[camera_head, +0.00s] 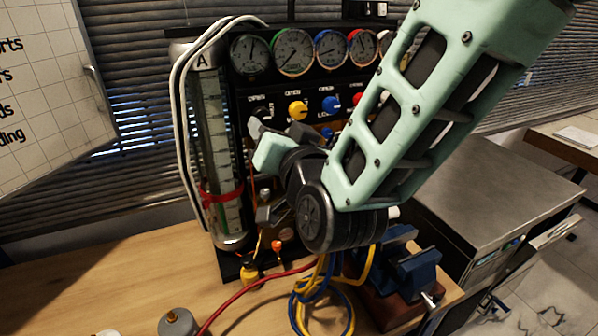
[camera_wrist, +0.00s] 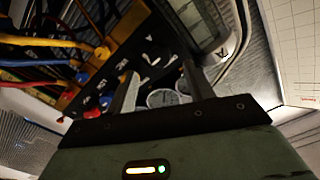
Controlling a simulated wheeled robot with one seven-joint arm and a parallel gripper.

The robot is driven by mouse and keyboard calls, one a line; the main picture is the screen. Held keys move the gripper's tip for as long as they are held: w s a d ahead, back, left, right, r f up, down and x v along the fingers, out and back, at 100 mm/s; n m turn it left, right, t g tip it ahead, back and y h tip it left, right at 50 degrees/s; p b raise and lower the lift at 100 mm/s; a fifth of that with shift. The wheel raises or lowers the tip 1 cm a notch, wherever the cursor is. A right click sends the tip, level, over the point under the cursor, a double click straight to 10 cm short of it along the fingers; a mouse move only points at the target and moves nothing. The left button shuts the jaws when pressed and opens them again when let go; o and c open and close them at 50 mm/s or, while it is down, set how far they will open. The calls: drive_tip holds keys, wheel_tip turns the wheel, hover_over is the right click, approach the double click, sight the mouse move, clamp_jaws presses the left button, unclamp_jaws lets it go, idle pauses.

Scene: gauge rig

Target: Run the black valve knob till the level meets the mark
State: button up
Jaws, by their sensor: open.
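The black valve knob (camera_head: 261,111) is at the left end of the knob row on the rig's dark panel, partly hidden by my gripper in the head view. The clear level tube (camera_head: 211,120), labelled A, stands upright to its left with a red band (camera_head: 221,197) around its lower part. The liquid level is too unclear to tell. My gripper (camera_head: 276,128) is open and close in front of the panel, just below the black knob. In the wrist view its two fingers (camera_wrist: 163,92) are apart with nothing held between them; the black knob is hard to make out there.
Yellow (camera_head: 297,110) and blue (camera_head: 330,104) knobs sit right of the black one. Round gauges (camera_head: 294,52) line the top. Red, yellow and blue hoses (camera_head: 322,290) hang low in front. A blue vise (camera_head: 405,270) stands at right. The table's left part (camera_head: 110,275) is mostly clear.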

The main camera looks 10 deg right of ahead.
drive_tip(key=b+v, duration=1)
drive_tip(key=v, duration=0.1)
idle(0.9)
drive_tip(key=s+a+f+n+g+y, duration=0.1)
drive_tip(key=s+f+n+g, duration=0.3)
drive_tip(key=f, duration=0.3)
drive_tip(key=s+a+f+n+g+y, duration=0.1)
drive_tip(key=a+f+n+g, duration=0.15)
drive_tip(key=f+g, duration=0.4)
drive_tip(key=s+d+f+n+g+h, duration=0.3)
drive_tip(key=s+d+f+g+h, duration=0.3)
drive_tip(key=d, duration=0.6)
drive_tip(key=s+f+g, duration=0.1)
drive_tip(key=s, duration=0.1)
drive_tip(key=shift+s+d+f, duration=0.25)
drive_tip(key=shift+s+f, duration=0.05)
drive_tip(key=shift+f, duration=0.05)
